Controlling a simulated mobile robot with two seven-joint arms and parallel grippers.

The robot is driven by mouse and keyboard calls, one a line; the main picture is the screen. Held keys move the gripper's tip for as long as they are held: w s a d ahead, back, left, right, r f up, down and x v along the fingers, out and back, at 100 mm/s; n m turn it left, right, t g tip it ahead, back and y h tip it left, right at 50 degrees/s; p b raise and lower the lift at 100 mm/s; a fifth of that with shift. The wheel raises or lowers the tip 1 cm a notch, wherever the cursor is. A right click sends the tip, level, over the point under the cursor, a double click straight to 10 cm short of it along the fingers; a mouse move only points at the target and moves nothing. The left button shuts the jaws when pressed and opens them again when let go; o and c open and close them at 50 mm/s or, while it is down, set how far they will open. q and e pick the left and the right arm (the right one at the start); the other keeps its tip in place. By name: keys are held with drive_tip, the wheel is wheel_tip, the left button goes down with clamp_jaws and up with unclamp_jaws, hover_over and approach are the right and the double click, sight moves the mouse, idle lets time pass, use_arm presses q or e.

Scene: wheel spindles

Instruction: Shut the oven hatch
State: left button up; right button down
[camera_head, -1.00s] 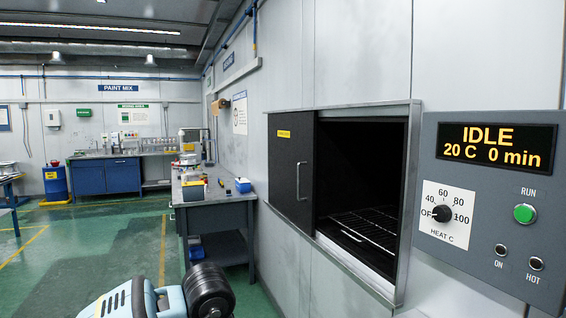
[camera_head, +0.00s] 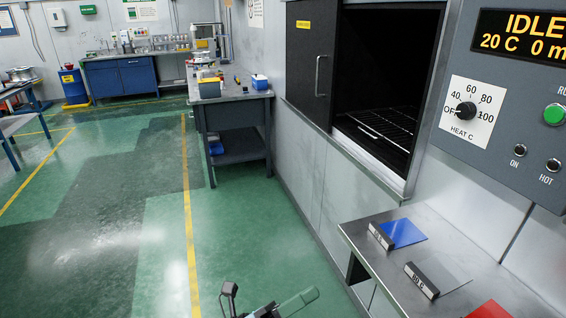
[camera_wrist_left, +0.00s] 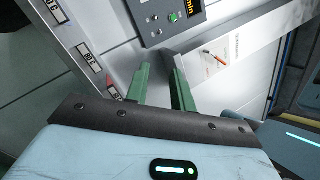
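The oven hatch (camera_head: 308,45) is a dark sliding panel with a yellow label and an upright bar handle (camera_head: 319,76). It stands at the left of the oven opening (camera_head: 385,75), which is open and shows a wire rack (camera_head: 385,128) inside. My left gripper (camera_head: 285,306) is low at the bottom edge of the head view, well below and apart from the hatch. In the left wrist view its two green fingers (camera_wrist_left: 161,82) stand apart with nothing between them. The hatch is not seen in the wrist view. My right gripper is not in view.
A control box (camera_head: 520,110) with dial and green button is right of the opening. Below it a metal shelf (camera_head: 375,215) holds blue, grey and red plates with label blocks. A workbench (camera_head: 238,95) stands along the wall further back.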

use_arm(q)
drive_tip(key=s+a+f+n+t+y, duration=0.25)
drive_tip(key=a+f+n+y, duration=0.55)
drive_tip(key=n, duration=0.4)
drive_tip(key=s+a+f+n+t+y, duration=0.1)
drive_tip(key=a+f+n+t+y, duration=0.4)
drive_tip(key=f+n, duration=0.6)
drive_tip(key=s+a+f+n+g+y, duration=0.5)
drive_tip(key=s+a+f+n+g, duration=0.2)
drive_tip(key=s, duration=0.7)
wheel_tip(320, 180, down, 5)
drive_tip(key=a+n, duration=0.2)
drive_tip(key=n, duration=0.3)
drive_tip(key=shift+s+g+y, duration=0.2)
drive_tip(key=shift+g+y, duration=0.1)
drive_tip(key=shift+g, duration=0.05)
